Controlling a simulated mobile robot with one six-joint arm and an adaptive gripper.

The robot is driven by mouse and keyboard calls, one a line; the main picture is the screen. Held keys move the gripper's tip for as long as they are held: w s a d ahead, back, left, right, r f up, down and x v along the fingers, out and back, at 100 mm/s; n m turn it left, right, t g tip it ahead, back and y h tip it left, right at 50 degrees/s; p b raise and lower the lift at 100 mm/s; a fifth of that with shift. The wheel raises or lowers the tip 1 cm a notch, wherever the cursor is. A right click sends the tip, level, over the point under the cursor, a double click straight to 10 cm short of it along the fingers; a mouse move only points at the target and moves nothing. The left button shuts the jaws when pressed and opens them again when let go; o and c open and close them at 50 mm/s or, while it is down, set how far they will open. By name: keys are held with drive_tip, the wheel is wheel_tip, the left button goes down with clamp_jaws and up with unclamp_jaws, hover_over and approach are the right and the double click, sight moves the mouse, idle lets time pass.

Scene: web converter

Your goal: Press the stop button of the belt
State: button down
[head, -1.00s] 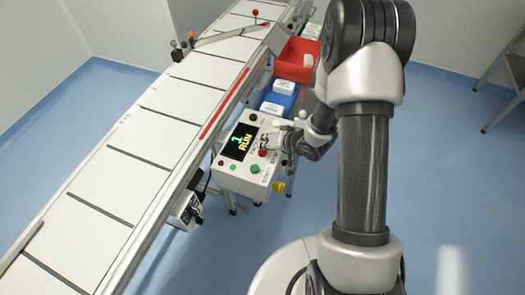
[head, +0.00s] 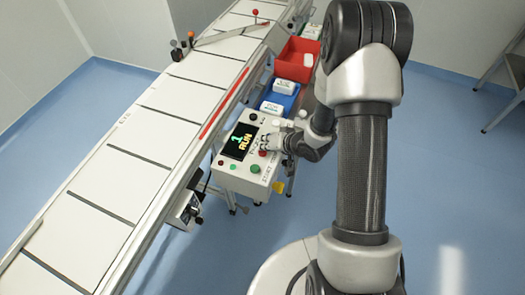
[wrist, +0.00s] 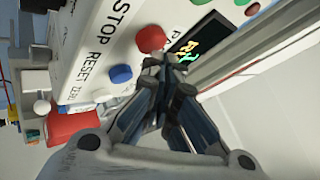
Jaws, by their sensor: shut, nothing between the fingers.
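The control box (head: 232,180) stands beside the belt, and its screen (head: 241,141) reads "1 RUN". In the wrist view, the red stop button (wrist: 151,38) sits beside the word "STOP", with the blue reset button (wrist: 121,74) near "RESET". My gripper (head: 266,143) is over the right part of the panel. It is shut and empty, and its fingertips (wrist: 165,64) show just below the red stop button in the wrist view. I cannot tell whether they touch it. In the head view, my gripper hides part of the panel.
The belt (head: 105,175) runs along the left. A red bin (head: 287,58) and a blue bin (head: 268,94) with white boxes stand behind the control box. A black knob (head: 253,117) and a green button (head: 255,168) are on the panel.

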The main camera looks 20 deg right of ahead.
drive_tip(key=shift+f+b, duration=0.35)
drive_tip(key=shift+f, duration=0.35)
idle(0.7)
drive_tip(key=shift+r, duration=0.1)
drive_tip(key=shift+r+p, duration=1)
drive_tip(key=shift+p, duration=0.05)
wheel_tip(320, 180, up, 5)
drive_tip(key=p, duration=0.5)
idle(0.6)
